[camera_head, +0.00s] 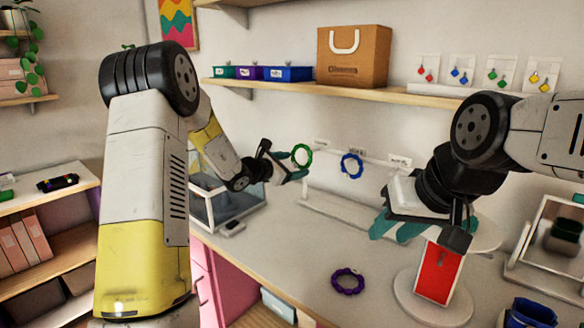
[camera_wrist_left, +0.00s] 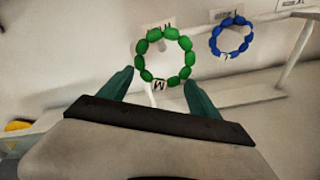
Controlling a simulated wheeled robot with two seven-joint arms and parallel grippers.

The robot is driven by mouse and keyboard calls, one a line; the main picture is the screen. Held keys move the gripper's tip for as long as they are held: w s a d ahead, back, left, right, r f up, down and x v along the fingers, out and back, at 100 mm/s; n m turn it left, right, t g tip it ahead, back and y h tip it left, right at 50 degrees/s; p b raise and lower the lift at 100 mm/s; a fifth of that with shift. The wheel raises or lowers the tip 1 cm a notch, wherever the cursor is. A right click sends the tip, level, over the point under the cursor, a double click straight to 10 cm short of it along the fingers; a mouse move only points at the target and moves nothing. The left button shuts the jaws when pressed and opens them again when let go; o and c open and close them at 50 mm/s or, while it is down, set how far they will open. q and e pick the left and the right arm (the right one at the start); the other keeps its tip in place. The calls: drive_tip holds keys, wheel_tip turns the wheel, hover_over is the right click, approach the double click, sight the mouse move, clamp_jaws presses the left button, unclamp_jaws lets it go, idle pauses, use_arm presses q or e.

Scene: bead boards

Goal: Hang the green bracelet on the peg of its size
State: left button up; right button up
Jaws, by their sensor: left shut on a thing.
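The green beaded bracelet (camera_head: 302,155) is at my left gripper (camera_head: 297,173), which is shut on its lower part and holds it upright in front of the display rail (camera_head: 350,212). In the left wrist view the green bracelet (camera_wrist_left: 185,45) stands as a ring above the fingertips (camera_wrist_left: 158,80), with a small tag that seems to read M at its lower edge. The blue bracelet (camera_head: 345,157) hangs on the rail to the right and also shows in the wrist view (camera_wrist_left: 216,40). The peg behind the green bracelet is hard to make out. My right gripper (camera_head: 397,230) is open and empty.
A purple bracelet (camera_head: 347,291) lies on the table. A glass case (camera_head: 228,205) is left of the rail. Small label cards (camera_head: 400,160) are along the rail. The table front is mostly clear.

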use_arm(q)
drive_tip(key=x, duration=0.7)
idle(0.6)
drive_tip(key=shift+w+d+f, duration=0.1)
idle(0.5)
drive_tip(key=o, duration=1.4)
drive_tip(key=shift+o, duration=0.2)
